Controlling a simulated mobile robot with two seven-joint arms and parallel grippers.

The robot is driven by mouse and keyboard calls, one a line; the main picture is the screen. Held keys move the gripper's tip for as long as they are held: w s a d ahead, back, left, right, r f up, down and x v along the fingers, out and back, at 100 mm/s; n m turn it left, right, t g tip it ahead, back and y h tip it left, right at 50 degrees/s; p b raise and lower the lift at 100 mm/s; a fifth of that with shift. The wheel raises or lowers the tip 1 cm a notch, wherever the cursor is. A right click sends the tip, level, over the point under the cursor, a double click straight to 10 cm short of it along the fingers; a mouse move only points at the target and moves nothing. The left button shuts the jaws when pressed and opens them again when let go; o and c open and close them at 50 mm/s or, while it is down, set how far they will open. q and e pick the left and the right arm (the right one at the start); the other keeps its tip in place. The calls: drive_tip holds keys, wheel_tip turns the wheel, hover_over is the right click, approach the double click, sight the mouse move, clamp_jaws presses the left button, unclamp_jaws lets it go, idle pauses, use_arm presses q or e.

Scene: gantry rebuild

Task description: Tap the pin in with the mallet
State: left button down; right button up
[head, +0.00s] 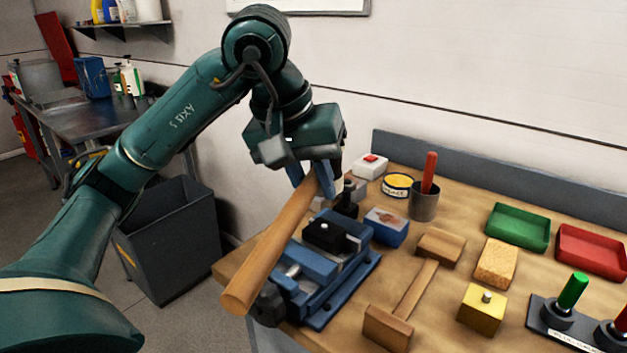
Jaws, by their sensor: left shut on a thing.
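My left gripper (322,182) is shut near the upper end of a thick, round wooden bar (272,245), which slants down to the lower left, above and in front of the blue vise. A wooden mallet (388,328) lies on the bench with its head near the front edge and its handle pointing away. A short steel pin (487,296) stands a little out of the top of a yellow block (481,312), to the right of the mallet. The left gripper is apart from the mallet and the pin. My right gripper is not in view.
A blue vise (308,262) sits at the bench's left end. A wooden block (440,246) and a tan sponge-like block (495,263) lie behind the mallet. Green (519,228) and red (592,252) trays stand at the right. A grey bin (170,240) stands on the floor.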

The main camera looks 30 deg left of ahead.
use_arm(q)
wheel_tip(320, 180, down, 5)
drive_tip(key=b, duration=0.3)
drive_tip(key=shift+r, duration=0.2)
wheel_tip(320, 180, down, 3)
drive_tip(key=b, duration=0.3)
drive_tip(key=shift+r, duration=0.25)
wheel_tip(320, 180, up, 8)
drive_tip(key=p, duration=0.6)
drive_tip(key=shift+f, duration=0.25)
drive_tip(key=shift+r+p, duration=0.4)
drive_tip(key=shift+p, duration=0.05)
drive_tip(key=shift+f, duration=0.1)
drive_tip(key=shift+f+b, duration=0.35)
drive_tip(key=shift+b, duration=0.15)
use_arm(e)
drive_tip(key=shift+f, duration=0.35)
